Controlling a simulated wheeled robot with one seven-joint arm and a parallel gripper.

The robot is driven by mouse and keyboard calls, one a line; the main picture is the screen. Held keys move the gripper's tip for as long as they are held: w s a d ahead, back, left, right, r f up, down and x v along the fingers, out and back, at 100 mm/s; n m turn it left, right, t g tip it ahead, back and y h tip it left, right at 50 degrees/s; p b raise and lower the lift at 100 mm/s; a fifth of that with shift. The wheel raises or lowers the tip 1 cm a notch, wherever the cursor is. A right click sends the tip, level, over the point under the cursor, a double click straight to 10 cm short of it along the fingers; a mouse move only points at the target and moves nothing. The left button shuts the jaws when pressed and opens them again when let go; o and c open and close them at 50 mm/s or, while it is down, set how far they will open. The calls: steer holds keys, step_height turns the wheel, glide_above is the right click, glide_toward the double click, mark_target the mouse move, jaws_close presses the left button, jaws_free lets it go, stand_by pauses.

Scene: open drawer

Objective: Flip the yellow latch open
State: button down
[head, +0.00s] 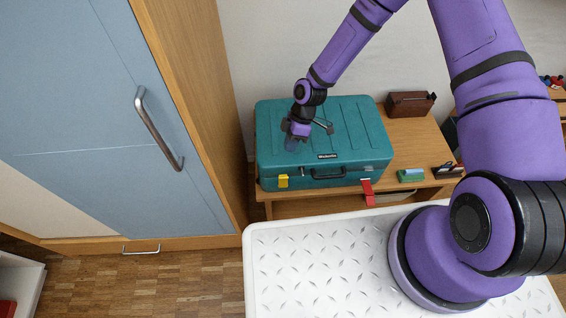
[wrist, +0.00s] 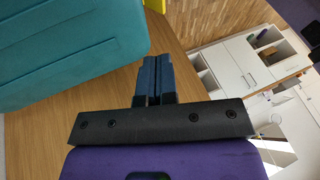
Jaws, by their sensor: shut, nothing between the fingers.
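A teal case (head: 345,115) with a black handle (head: 328,174) lies closed on a wooden table. The yellow latch (head: 283,181) is on the left of its front face and looks flat against it. A red latch (head: 367,191) on the right of the front sticks down and outward. My gripper (head: 291,143) appears over the left part of the lid in the head view, above the yellow latch in the picture. In the wrist view its blue fingers (wrist: 154,76) are together with nothing between them.
A brown box (head: 410,104) stands right of the case on the table (head: 408,138). A green block (head: 411,175) and a dark item (head: 448,170) lie near its front right. A blue cabinet door (head: 75,110) with a handle is on the left.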

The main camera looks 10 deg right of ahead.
mark_target(282, 169)
steer(key=x, duration=1)
steer(key=shift+w+d, duration=0.1)
steer(key=shift+d, duration=0.05)
